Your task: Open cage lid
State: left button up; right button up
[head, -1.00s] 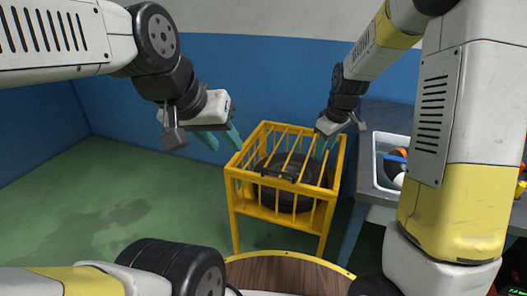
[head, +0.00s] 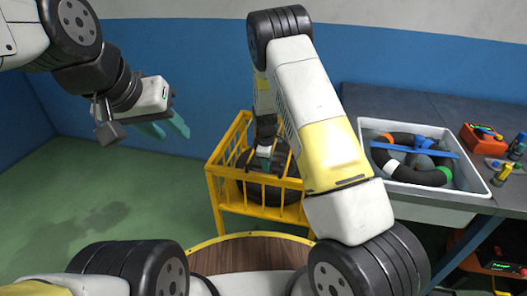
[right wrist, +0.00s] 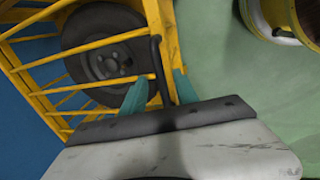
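The yellow barred cage (head: 258,204) stands on the floor ahead in the head view, with a dark wheel (head: 240,183) inside. My right arm hides much of its top, so the lid's position is hard to tell there. In the right wrist view yellow bars (right wrist: 75,45) cross over the wheel, and a thin black handle (right wrist: 156,57) runs down between the fingers. My right gripper (right wrist: 160,84) is at the handle, its teal fingers apart on either side of it, with small gaps visible. My left gripper (head: 166,127) is open and empty, up left of the cage.
A dark table (head: 410,103) stands right of the cage. It carries a white tray (head: 482,187) with curved black and orange parts, a red box (head: 482,137) and small items. A round wooden surface (head: 235,256) is in front of the cage. Green floor at left is free.

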jog(key=shift+w+f, duration=0.1)
jog(key=shift+f, duration=0.45)
jog(key=shift+c, duration=0.3)
jog(key=shift+d, duration=0.1)
grip_shut()
dwell(0.7)
